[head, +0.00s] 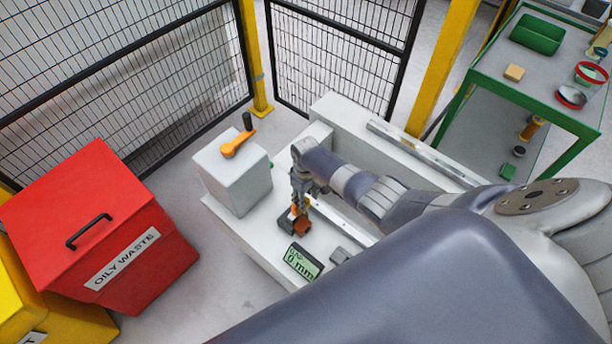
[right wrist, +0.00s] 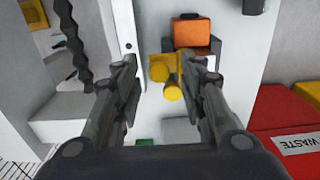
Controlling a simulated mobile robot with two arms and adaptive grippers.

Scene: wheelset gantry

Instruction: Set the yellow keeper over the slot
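The orange block also shows in the head view (head: 303,226), beside a dark grey block (head: 287,225) on the pale bench. My right gripper (right wrist: 163,70) is open, pointing down, its fingers wide apart on either side of the keeper. The keeper lies nearer the right finger in that picture; I cannot tell whether they touch. In the head view my right gripper (head: 299,190) hides most of the keeper. I cannot make out the slot. My left gripper is out of view.
A gauge reading 0 mm (head: 303,262) and a small grey block (head: 340,256) stand near. A grey box with an orange lever (head: 238,146) is left of the gripper. A red oily waste bin (head: 95,225) stands left, a green-framed table (head: 545,80) right.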

